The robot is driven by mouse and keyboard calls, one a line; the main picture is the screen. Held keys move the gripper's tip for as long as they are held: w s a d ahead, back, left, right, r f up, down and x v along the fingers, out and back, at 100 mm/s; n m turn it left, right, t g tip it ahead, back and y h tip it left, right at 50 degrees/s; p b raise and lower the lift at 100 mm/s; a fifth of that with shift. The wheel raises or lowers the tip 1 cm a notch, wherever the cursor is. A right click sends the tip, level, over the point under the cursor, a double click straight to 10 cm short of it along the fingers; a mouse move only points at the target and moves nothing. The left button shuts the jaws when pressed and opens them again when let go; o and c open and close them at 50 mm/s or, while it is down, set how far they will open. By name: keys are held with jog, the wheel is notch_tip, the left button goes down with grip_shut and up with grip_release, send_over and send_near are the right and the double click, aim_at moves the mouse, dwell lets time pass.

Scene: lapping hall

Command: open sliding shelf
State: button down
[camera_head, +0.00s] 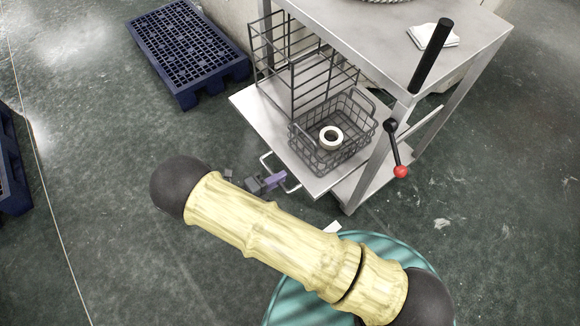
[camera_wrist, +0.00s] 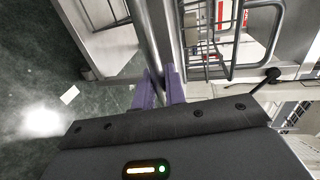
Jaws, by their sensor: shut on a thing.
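The sliding shelf (camera_head: 258,114) is a light grey metal board in the lower part of a metal table. It juts out past the table's front leg. A pale bar handle (camera_head: 266,161) runs along its front edge. My gripper (camera_head: 279,180), with purple fingers, is at this handle, and my arm hides part of the view there. In the wrist view the fingers (camera_wrist: 158,88) are shut on a grey bar, the handle. A dark wire basket (camera_head: 337,158) with a white ring-shaped roll (camera_head: 331,138) in it stands on the shelf.
A dark wire rack (camera_head: 275,52) stands upright on the shelf behind the basket. The metal table (camera_head: 480,38) has a lever with a red knob (camera_head: 400,171) at its side. A blue pallet (camera_head: 187,50) lies at upper left. The floor left of the shelf is clear.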

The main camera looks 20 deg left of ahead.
jog(key=shift+s+a, duration=0.2)
jog(key=shift+s, duration=0.2)
jog(key=c, duration=1.5)
grip_release()
jog(key=shift+w, duration=0.1)
jog(key=shift+c, duration=0.2)
jog(key=p+v, duration=0.2)
jog(key=v, duration=1.5)
jog(key=shift+p, duration=0.35)
jog(key=shift+a, duration=0.1)
